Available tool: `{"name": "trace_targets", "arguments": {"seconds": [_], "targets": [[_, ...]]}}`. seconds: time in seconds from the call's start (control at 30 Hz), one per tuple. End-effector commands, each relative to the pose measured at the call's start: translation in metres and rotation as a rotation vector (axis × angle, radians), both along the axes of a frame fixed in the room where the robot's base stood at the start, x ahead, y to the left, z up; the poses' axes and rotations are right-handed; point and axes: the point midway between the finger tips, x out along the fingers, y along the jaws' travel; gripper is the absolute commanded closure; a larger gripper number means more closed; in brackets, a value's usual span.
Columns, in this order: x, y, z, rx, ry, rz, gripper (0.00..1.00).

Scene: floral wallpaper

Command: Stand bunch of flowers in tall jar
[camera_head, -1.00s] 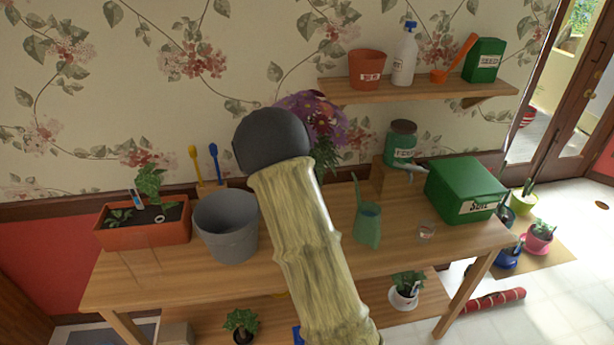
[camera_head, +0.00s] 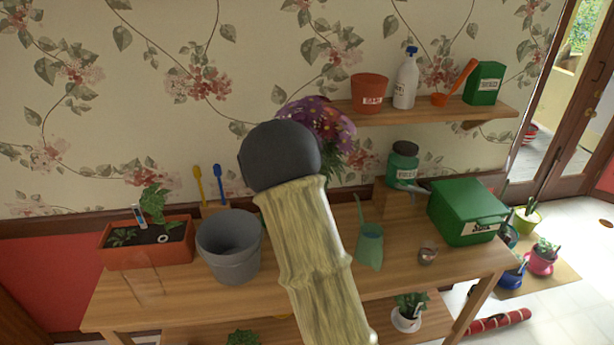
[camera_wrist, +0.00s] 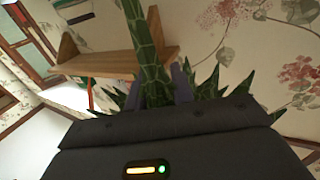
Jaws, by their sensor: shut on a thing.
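The bunch of flowers (camera_head: 322,122) has purple and pink blooms and green leaves. It is up in front of the wall, left of the shelf, partly behind my dark wrist. In the wrist view my gripper (camera_wrist: 168,88) is shut on its green stems (camera_wrist: 146,45), with spiky leaves on both sides. The fingers are hidden in the head view. I cannot tell for sure which vessel is the tall jar. A light green vessel with a thin spout-like part (camera_head: 369,246) stands on the table right of my arm. A grey bucket (camera_head: 230,262) stands to the left, open at the top.
The wooden table (camera_head: 400,275) also holds a planter (camera_head: 150,256), a small glass (camera_head: 427,253), a green box (camera_head: 468,212) and a green lidded jar (camera_head: 403,162) on a block. The wall shelf (camera_head: 425,113) carries a pot and bottle. My arm hides the table's middle.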

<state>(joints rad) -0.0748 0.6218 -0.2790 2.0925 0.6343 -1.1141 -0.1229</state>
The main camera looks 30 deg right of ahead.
Motion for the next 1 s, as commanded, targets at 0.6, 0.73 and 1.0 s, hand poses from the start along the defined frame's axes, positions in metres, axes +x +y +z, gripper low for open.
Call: {"name": "trace_targets", "arguments": {"seconds": [0.6, 0.73, 1.0], "targets": [[-0.064, -0.064, 0.072, 0.024, -0.006, -0.315, 1.00], [-0.104, -0.090, 0.074, 0.018, -0.004, -0.481, 1.00], [-0.150, -0.110, 0.071, -0.001, 0.001, -0.663, 1.00]]}}
